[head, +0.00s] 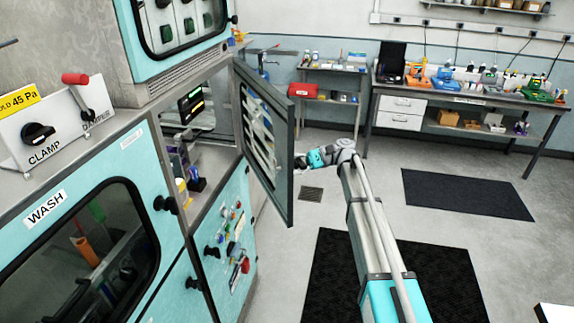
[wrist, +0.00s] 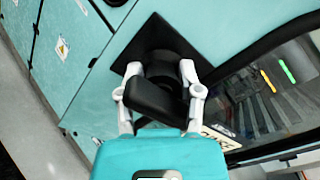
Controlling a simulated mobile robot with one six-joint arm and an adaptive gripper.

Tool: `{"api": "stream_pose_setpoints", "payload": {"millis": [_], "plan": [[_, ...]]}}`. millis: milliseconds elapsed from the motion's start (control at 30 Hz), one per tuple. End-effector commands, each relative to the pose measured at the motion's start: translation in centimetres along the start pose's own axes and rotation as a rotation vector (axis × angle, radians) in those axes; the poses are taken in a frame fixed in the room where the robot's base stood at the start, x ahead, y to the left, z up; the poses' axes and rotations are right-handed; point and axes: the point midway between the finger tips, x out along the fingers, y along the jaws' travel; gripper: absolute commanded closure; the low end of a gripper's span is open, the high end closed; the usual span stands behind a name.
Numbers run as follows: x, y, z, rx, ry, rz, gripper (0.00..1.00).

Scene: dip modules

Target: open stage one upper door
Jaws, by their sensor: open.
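A dark-framed door (head: 273,150) in the head view stands swung open from the teal cabinet; which door the task names cannot be read here. My gripper (head: 303,161) is small and far off, just right of this door's free edge, partly hidden. In the wrist view a black handle (wrist: 152,101) sits on a dark square plate (wrist: 206,70) on a teal panel (wrist: 255,18). My gripper (wrist: 161,70) is open there, one pale finger on each side of the handle. Whether the fingers touch it cannot be told.
A window (wrist: 270,100) lies right of the handle in the wrist view. In the head view, the wash door (head: 85,250) and a control panel (head: 232,245) are at left. A workbench (head: 465,100) stands at the back. Open floor with dark mats (head: 465,193) lies at right.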

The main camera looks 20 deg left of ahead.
Motion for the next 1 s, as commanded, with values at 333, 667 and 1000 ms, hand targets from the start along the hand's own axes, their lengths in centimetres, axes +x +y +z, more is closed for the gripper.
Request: {"api": "stream_pose_setpoints", "payload": {"millis": [333,667,1000], "plan": [[0.1,-0.2,0.1,-0.002,-0.006,-0.004,0.22],[0.0,-0.1,-0.1,-0.006,0.000,-0.008,0.61],[-2.0,0.0,-1.1,-0.051,0.069,-0.073,1.00]]}}
